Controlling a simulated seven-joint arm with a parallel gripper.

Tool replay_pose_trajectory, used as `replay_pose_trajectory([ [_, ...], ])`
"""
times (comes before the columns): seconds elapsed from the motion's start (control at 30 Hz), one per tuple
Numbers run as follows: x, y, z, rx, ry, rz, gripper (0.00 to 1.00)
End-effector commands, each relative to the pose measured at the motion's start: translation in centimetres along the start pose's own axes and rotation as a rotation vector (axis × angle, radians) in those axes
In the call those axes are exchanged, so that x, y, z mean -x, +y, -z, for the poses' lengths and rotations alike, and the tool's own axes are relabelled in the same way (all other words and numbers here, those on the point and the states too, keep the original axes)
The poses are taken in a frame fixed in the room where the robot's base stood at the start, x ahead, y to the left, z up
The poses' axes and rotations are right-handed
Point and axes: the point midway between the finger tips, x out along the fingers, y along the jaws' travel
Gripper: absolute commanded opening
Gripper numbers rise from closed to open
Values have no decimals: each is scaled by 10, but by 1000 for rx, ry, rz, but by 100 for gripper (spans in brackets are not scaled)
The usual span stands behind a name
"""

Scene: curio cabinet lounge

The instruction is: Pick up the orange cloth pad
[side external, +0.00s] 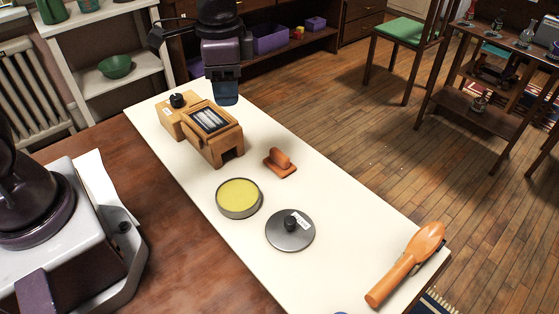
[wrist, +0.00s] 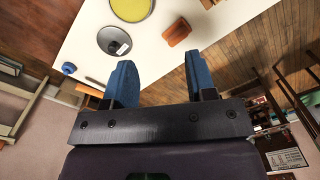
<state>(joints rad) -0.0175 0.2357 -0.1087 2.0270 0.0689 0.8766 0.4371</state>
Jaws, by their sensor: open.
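The orange cloth pad (side external: 281,165) lies on the pale tabletop, a small flat piece with a raised orange grip on top. It stands between the wooden box and the outer table edge. In the wrist view the pad (wrist: 177,33) shows above the gap between the fingers, nearer the right one. My gripper (side external: 224,96) is raised near the far end of the table, behind the box and apart from the pad. In the wrist view my gripper (wrist: 158,78) has its two blue fingers spread, with nothing between them.
A wooden box (side external: 205,132) stands beyond the pad. A round yellow-topped tin (side external: 239,197) and a grey lid with a black knob (side external: 290,231) lie nearby. An orange brush-like item (side external: 406,264) lies at the near corner. Bare tabletop (side external: 335,200) extends between pad and brush.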

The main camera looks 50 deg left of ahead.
Motion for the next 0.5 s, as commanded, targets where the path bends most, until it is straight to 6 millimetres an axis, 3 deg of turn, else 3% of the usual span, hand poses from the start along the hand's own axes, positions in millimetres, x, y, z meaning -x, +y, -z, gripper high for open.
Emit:
replay_pose_trajectory([
  [0.1, -38, -8, 30, -210, -38, -41, 51],
  [0.3, -86, -19, 74, -597, -31, -77, 51],
  [0.5, -78, -32, 100, -888, 21, -22, 51],
])
